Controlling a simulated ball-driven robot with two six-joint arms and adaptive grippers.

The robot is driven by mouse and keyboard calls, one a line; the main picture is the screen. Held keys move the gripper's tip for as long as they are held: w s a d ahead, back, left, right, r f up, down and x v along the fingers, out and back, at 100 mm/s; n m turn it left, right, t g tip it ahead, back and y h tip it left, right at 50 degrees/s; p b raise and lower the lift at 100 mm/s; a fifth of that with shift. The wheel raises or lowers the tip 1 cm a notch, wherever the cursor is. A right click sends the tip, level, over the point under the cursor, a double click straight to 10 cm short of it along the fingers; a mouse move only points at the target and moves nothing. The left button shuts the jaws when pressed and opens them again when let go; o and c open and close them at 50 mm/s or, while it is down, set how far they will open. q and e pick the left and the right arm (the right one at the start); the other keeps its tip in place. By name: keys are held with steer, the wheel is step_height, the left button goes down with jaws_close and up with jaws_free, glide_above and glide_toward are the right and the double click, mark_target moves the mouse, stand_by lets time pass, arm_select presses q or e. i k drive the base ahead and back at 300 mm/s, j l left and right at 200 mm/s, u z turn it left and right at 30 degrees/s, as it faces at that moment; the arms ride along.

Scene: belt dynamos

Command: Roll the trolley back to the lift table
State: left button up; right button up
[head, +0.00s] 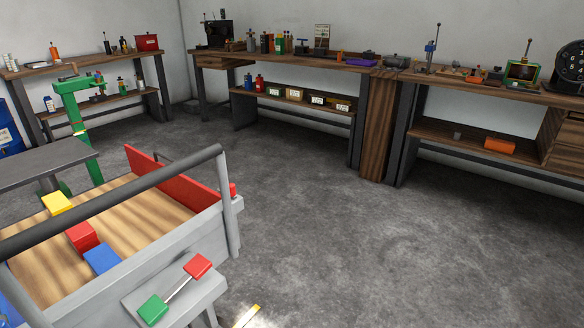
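The trolley (180,245) fills the lower left of the head view. It has a light grey frame, a wooden bed (150,205), a red end panel (170,178) and a dark grey bar (120,202) across it. Yellow (57,203), red (81,236) and blue (101,259) blocks show on it in a row. A grey-topped table (40,163) on a short post stands just beyond the trolley at the left edge. It may be the lift table; I cannot tell for sure. The trolley's near left part is cut off. Neither of my grippers is in view.
A green machine stand (75,110) rises behind the grey table. Wooden workbenches (290,62) with tools line the back and right walls. A grey ledge with a green block (152,309) and a red block (197,265) juts from the trolley's near side. The concrete floor (330,220) to the right is clear.

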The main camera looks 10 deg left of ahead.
mark_target(46, 282)
steer(key=u, duration=1.7)
